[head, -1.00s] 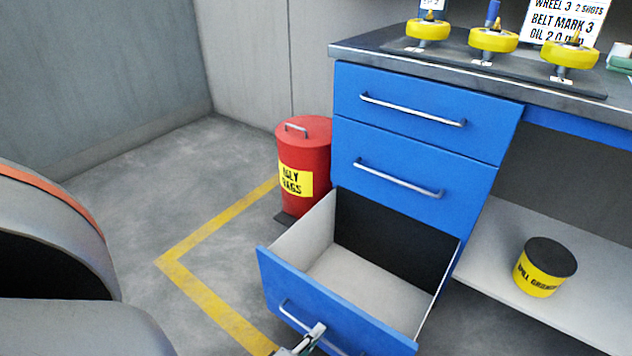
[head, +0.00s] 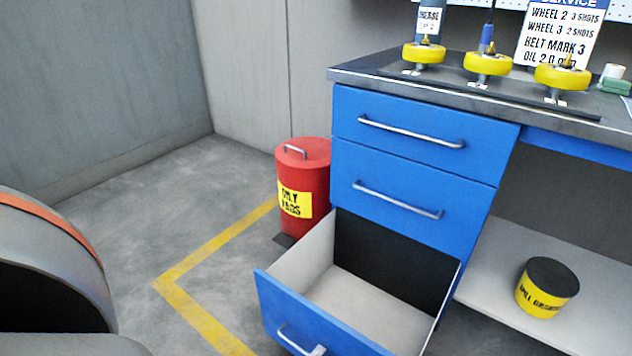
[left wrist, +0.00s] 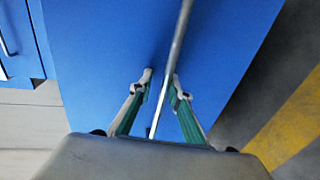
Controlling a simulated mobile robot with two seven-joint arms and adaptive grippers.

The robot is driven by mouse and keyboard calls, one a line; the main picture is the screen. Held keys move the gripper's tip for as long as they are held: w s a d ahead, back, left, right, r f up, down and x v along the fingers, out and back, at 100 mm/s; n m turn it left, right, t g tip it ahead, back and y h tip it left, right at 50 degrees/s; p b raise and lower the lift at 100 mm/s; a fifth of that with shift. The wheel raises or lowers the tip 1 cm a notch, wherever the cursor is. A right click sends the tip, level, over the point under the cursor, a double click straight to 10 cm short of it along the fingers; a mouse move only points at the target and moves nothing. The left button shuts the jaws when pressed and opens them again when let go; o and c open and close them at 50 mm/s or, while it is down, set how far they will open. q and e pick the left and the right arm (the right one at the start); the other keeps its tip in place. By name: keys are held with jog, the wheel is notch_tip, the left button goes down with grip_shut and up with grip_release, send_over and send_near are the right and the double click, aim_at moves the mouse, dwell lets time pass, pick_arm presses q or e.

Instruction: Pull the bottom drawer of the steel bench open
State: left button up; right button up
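The bottom drawer (head: 345,318) of the steel bench is blue-fronted and stands far out, with its pale inside visible and empty where I can see. Its bar handle (head: 296,341) is cut by the lower edge of the head view. In the left wrist view, the handle (left wrist: 178,45) runs between the fingers of my left gripper (left wrist: 160,85), in front of the blue drawer face. A gap shows on the left finger's side; the right finger is close to the bar. Whether it touches is unclear. My right gripper is out of view.
Two upper drawers (head: 420,135) are shut. A red bin (head: 304,175) stands left of the bench. A black and yellow can (head: 545,288) sits on the lower shelf (head: 500,280). Yellow wheels (head: 488,65) stand on the bench top. The floor to the left is clear.

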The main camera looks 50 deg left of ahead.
aim_at(324, 328)
pick_arm(q)
jog(key=o, duration=1.9)
jog(key=r, duration=0.6)
jog(key=w+r, duration=0.1)
jog(key=r, duration=0.1)
jog(key=shift+a+r, duration=0.15)
jog(key=shift+r, duration=0.25)
jog(key=shift+o, duration=0.5)
jog(key=shift+r, duration=0.35)
jog(key=shift+s+r, duration=0.1)
jog(key=shift+r, duration=0.45)
jog(key=c, duration=0.6)
jog(key=shift+s+f, duration=0.1)
jog(key=c, duration=1.1)
jog(key=shift+f, duration=0.25)
jog(key=c, duration=0.3)
jog(key=shift+s+f, duration=0.15)
jog(key=shift+f, duration=0.1)
